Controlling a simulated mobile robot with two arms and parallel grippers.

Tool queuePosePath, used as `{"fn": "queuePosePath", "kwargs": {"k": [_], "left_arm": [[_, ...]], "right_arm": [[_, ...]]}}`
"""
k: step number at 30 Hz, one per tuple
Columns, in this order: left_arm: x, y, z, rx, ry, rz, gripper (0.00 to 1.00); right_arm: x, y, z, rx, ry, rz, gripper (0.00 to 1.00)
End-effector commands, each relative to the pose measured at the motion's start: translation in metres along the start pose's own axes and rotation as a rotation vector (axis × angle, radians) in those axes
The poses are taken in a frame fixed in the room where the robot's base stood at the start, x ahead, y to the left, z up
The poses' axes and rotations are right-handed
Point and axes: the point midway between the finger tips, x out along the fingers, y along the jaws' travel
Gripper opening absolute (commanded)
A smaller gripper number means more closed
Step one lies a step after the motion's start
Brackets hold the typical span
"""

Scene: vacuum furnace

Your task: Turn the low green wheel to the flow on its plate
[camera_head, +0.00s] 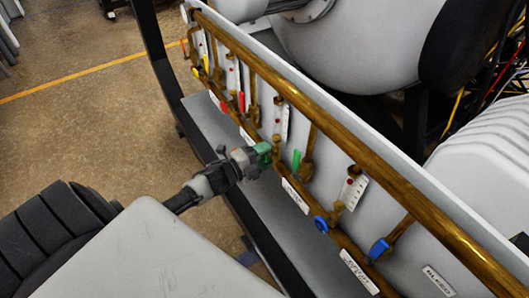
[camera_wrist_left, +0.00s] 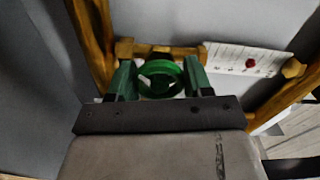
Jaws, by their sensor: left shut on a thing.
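The low green wheel (camera_head: 263,147) sits on the lower brass pipe in the head view, at the tip of my left arm. My left gripper (camera_head: 254,160) is shut on it. In the left wrist view the round green wheel (camera_wrist_left: 160,75) lies between the two fingers of my left gripper (camera_wrist_left: 160,82), one on each side. A white plate with scale marks and a red dot (camera_wrist_left: 249,62) is right of the wheel in that view; its marks are too small to read. My right gripper is not in view.
A green lever (camera_head: 296,159) stands right of the wheel. Red (camera_head: 241,101) and blue (camera_head: 379,249) handles sit along the same panel. A long brass pipe (camera_head: 300,100) runs above them. A grey ledge (camera_head: 262,205) lies below. Open floor (camera_head: 90,120) is at left.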

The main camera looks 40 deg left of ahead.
Motion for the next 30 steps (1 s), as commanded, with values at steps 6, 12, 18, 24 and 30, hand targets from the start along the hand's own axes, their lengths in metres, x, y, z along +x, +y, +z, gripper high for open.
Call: {"fn": "queuePosePath", "kwargs": {"k": [6,12,18,24,30], "left_arm": [[0.0,-0.002,0.0,-0.2,-0.001,0.002,0.27],[0.0,-0.001,0.001,-0.363,-0.002,0.003,0.27],[0.0,-0.001,0.001,-0.486,-0.002,0.001,0.27],[0.0,-0.001,0.001,-0.561,-0.001,0.001,0.27],[0.0,-0.001,0.001,-0.592,-0.001,0.001,0.27]], "right_arm": [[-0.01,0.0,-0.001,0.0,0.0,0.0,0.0],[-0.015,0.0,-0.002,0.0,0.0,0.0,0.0],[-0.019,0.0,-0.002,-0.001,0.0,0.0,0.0],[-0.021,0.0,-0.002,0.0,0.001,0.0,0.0],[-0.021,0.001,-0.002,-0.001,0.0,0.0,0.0]]}}
